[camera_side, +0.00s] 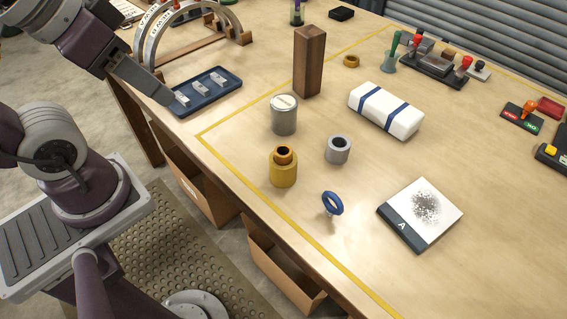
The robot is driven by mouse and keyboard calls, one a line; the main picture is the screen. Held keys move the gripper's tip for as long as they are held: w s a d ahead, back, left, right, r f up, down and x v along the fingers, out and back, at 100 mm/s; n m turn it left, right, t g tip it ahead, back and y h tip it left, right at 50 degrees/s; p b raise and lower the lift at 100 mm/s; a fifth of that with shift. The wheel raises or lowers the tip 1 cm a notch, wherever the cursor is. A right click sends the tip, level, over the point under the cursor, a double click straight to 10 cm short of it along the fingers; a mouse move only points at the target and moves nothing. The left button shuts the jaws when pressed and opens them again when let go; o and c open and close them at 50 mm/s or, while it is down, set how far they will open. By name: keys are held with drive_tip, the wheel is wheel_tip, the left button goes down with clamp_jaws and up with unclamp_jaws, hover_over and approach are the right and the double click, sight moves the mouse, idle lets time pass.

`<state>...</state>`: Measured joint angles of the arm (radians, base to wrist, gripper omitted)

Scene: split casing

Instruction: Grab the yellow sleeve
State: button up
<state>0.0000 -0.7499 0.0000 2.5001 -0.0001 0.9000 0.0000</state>
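The yellow sleeve (282,174) stands upright on the wooden table, near the yellow line along the table's edge. A smaller orange-brown ring or bush (284,155) sits at its top; how deep it reaches inside is hidden. My gripper (165,98) is at the upper left, pointing down to the right beside the near-left end of the dark blue tray. It is well apart from the yellow sleeve. Its fingers are too small and too edge-on to tell whether they are open or shut.
A grey can (284,121) stands behind the sleeve, a grey ring (338,152) to its right, and a blue ring (332,203) at front right. A tall wooden post (309,64) rises further back. The blue tray (182,111) holds metal pieces. A white box (372,108) lies right.

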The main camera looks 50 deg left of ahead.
drive_tip(key=o, duration=0.8)
